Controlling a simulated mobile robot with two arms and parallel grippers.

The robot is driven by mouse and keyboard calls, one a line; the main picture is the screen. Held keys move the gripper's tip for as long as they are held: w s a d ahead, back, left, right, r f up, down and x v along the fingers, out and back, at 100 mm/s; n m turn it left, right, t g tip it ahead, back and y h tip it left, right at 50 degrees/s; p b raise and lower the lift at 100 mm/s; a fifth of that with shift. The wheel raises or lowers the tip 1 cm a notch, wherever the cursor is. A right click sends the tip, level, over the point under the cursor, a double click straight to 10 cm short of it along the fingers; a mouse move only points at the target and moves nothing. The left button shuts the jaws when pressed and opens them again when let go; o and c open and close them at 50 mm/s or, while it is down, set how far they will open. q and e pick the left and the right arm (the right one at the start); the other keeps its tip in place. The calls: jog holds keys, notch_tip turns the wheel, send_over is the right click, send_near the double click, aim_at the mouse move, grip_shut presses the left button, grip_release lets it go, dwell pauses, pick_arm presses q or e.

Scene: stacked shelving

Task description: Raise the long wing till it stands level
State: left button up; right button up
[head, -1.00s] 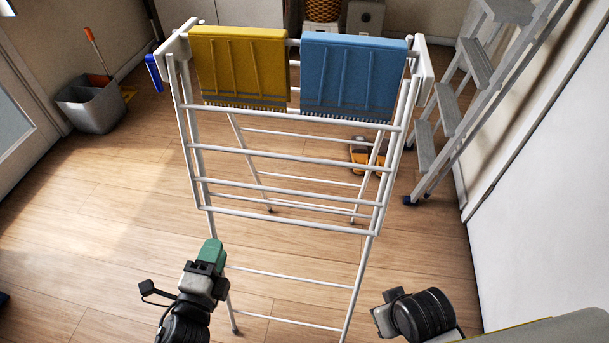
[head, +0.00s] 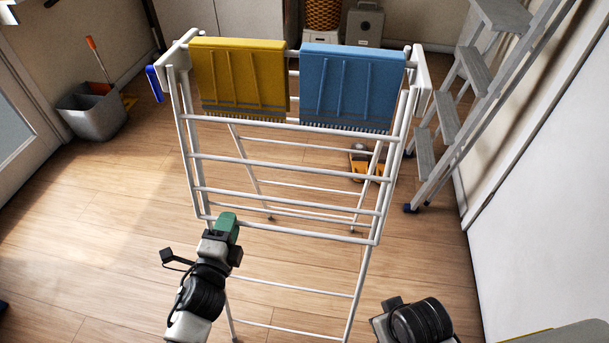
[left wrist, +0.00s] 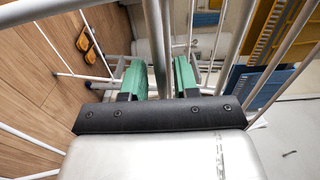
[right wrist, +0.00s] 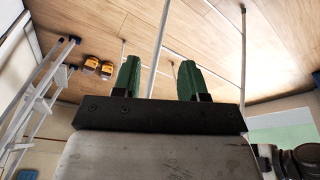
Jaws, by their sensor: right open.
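A white drying rack (head: 283,128) stands on the floor in the middle of the head view. Its front wing (head: 285,194), a frame with several cross rails, hangs down on the near side. My left gripper (head: 228,224) is near the wing's lower left corner, with green fingers. In the left wrist view the fingers (left wrist: 159,78) are apart with white tubes showing between them; firm contact cannot be made out. My right gripper is open and empty, with white rack tubes beyond its fingers in the right wrist view (right wrist: 159,80). In the head view its fingers are hidden.
A yellow cloth (head: 238,75) and a blue cloth (head: 351,82) hang over the rack's top. A step ladder (head: 447,122) stands at right, near a white wall. A grey bucket (head: 93,112) is at far left. The floor between bucket and rack is clear.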

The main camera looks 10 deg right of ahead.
pick_arm(q)
jog(key=c, duration=0.5)
jog(key=shift+s, duration=0.1)
jog(key=s, duration=0.1)
jog(key=s+a+r+p, duration=0.1)
jog(key=s, duration=0.1)
jog(key=s+r+p, duration=0.1)
jog(key=s, duration=0.1)
jog(key=shift+a, duration=0.3)
pick_arm(e)
notch_tip(320, 180, down, 7)
jog(key=shift+w, duration=0.25)
jog(key=shift+a, duration=0.1)
